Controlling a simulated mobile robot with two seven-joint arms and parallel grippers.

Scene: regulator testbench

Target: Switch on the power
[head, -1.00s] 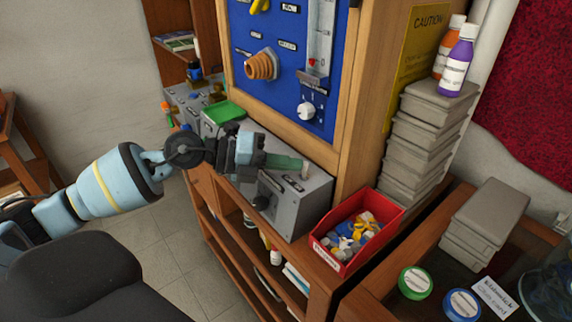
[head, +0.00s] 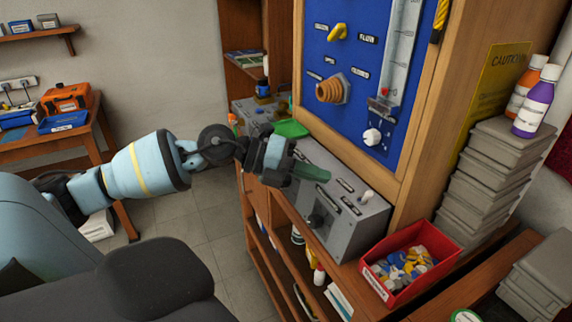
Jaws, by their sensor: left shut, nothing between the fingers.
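A grey metal box (head: 350,232) stands on the wooden shelf unit below the blue panel. A small pale toggle (head: 366,197) sticks up from its top, near the right end, beside dark labels. A dark lever-like part (head: 318,217) shows on its front face. My left gripper (head: 318,174) is shut and empty, its greenish fingers above the box's top, pointing right toward the toggle and apart from it. The fingers hide some of the box's top. Which way the toggle is set is too small to tell. My right gripper is out of view.
The blue panel (head: 350,75) carries a yellow handle (head: 338,32), an orange knob (head: 331,90) and a white knob (head: 372,136). A red bin (head: 373,285) of small parts stands right of the box. Stacked grey cases (head: 485,185) and bottles stand farther right.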

